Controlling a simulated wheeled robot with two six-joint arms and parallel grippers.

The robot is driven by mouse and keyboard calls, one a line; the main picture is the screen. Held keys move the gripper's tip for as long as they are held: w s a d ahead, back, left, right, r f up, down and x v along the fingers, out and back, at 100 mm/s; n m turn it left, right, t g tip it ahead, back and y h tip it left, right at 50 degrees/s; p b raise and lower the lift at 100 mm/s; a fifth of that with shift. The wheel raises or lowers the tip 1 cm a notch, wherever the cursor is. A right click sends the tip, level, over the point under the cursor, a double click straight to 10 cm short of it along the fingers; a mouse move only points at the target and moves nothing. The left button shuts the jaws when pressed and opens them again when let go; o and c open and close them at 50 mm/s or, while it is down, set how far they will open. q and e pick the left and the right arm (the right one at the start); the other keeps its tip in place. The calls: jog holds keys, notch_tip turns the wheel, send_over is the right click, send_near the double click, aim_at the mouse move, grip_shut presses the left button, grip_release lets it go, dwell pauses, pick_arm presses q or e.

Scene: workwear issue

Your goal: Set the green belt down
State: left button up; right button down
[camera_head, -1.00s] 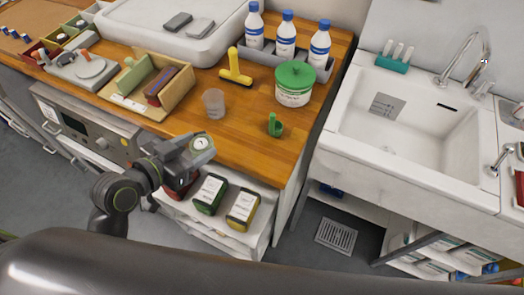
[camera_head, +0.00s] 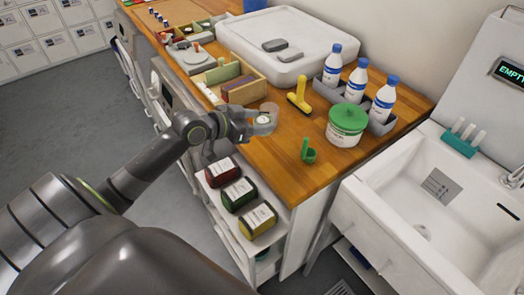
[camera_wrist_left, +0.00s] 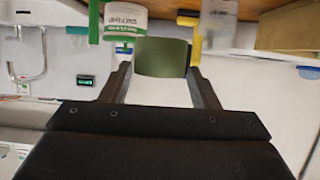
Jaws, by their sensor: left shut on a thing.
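My left gripper (camera_head: 250,124) is over the front edge of the wooden counter, beside the clear cup (camera_head: 268,112). In the left wrist view its two fingers (camera_wrist_left: 162,84) are shut on an olive-green piece, the green belt (camera_wrist_left: 162,57). The belt shows as a smooth curved face between the fingertips. I cannot make it out clearly in the head view. My right gripper is not in view.
A divided wooden box (camera_head: 246,92) stands behind the gripper. A yellow T-shaped tool (camera_head: 299,97), a green-lidded tub (camera_head: 346,124) and a small green holder (camera_head: 308,152) stand to the right. Labelled red, green and yellow packs (camera_head: 238,194) sit below the counter edge.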

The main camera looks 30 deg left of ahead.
pick_arm(q)
notch_tip(320, 180, down, 10)
jog(key=shift+r, duration=0.25)
dwell(0.3)
jog(key=shift+f, duration=0.15)
jog(key=o, duration=1.1)
jog(key=shift+c, duration=0.2)
jog(key=shift+r, duration=0.25)
jog(key=b+v, duration=0.1)
jog(key=v, duration=1.1)
jog(key=shift+d+f, duration=0.1)
